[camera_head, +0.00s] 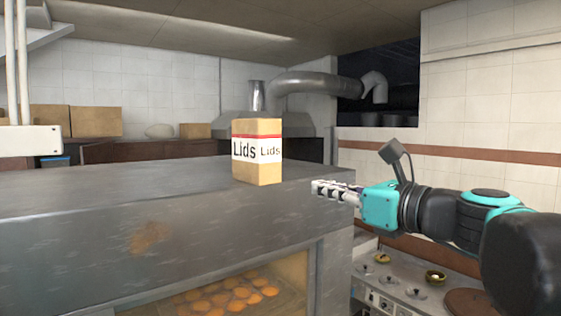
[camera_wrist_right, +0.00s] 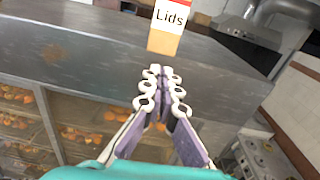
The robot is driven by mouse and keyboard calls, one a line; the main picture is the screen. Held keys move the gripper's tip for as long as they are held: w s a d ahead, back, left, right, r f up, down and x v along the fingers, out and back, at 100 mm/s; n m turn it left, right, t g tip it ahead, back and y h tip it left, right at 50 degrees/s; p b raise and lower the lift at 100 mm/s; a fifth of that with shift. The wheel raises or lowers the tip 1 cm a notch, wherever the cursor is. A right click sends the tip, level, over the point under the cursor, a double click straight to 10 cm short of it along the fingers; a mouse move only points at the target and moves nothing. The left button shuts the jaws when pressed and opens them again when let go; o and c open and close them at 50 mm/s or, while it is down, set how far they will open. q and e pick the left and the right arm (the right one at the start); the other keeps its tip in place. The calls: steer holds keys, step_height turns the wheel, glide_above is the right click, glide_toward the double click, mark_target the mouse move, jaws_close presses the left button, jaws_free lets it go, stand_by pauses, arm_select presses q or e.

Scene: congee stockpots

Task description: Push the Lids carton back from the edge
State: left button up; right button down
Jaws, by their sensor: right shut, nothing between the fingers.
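The Lids carton (camera_head: 257,171) is a tan box with a white label band and red stripe. It stands upright on the grey metal top (camera_head: 90,195), close to its front edge and near the right end. My right gripper (camera_head: 316,188) is shut and empty, to the right of the carton and apart from it in the head view. In the right wrist view the carton (camera_wrist_right: 163,43) is beyond the fingertips (camera_wrist_right: 161,70), with a strip of the metal front between them. My left gripper is not in view.
Below the top is a glazed compartment with orange round items (camera_head: 225,297). A stove or counter with knobs (camera_head: 400,285) sits lower right. Tan boxes (camera_head: 95,121) stand on a shelf at the back left. The metal top left of the carton is clear.

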mark_target(271, 170)
steer(key=shift+m, duration=0.3)
steer(key=x, duration=0.4)
steer(key=p+x, duration=0.1)
steer(key=x, duration=0.4)
steer(key=r+p+x, duration=0.1)
steer(key=x, duration=0.3)
steer(key=shift+w+d, duration=0.15)
steer(key=shift+w, duration=0.2)
steer(key=shift+w+a, duration=0.25)
steer(key=shift+w, duration=0.05)
steer(key=shift+w+a+r, duration=0.1)
steer(key=shift+w+a, duration=0.1)
steer(key=shift+w, duration=0.05)
steer(key=p+x, duration=0.3)
steer(key=x, duration=0.3)
steer(key=p+x, duration=0.3)
steer(key=x, duration=0.3)
steer(key=shift+w+r, duration=0.2)
steer(key=shift+w+a+f, duration=0.15)
steer(key=shift+w+a, duration=0.1)
